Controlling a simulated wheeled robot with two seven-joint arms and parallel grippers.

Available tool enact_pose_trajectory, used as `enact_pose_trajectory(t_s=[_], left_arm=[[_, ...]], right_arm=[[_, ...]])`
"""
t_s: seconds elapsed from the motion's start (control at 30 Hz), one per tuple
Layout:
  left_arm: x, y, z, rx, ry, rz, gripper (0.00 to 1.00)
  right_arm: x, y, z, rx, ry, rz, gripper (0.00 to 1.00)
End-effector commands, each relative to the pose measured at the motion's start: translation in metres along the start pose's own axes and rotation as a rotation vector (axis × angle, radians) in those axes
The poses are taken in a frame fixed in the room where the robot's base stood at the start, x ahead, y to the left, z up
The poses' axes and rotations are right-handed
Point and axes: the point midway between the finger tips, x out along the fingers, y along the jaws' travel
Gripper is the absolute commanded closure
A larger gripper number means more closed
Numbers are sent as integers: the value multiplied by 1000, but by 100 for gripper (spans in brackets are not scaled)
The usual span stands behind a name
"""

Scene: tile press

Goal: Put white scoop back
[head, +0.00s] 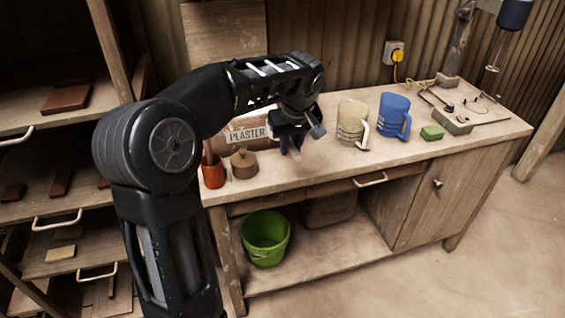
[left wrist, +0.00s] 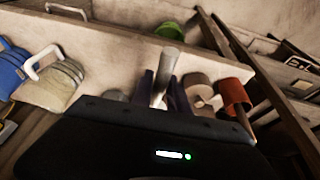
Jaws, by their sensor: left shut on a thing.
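In the head view only a small pale tip shows below the fingers. I cannot tell whether it touches the bench. My right gripper is in neither view.
A red pot (head: 213,172) and a lidded brown jar (head: 243,164) stand left of the gripper. A cream jug (head: 351,122), a blue jug (head: 393,112) and a green block (head: 432,132) stand to the right. A green bucket (head: 265,240) is on the lower shelf.

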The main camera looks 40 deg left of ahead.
Motion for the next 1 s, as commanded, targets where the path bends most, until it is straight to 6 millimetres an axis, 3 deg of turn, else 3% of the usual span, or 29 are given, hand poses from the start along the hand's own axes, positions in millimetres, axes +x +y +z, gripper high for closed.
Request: enact_pose_trajectory(t_s=[0.4,0.77,1.0], left_arm=[[55,-2,19,2,-3,-3,100],[60,-2,20,0,0,-1,100],[87,-3,30,2,-3,-2,100]], right_arm=[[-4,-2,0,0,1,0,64],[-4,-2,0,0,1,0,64],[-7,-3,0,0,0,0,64]])
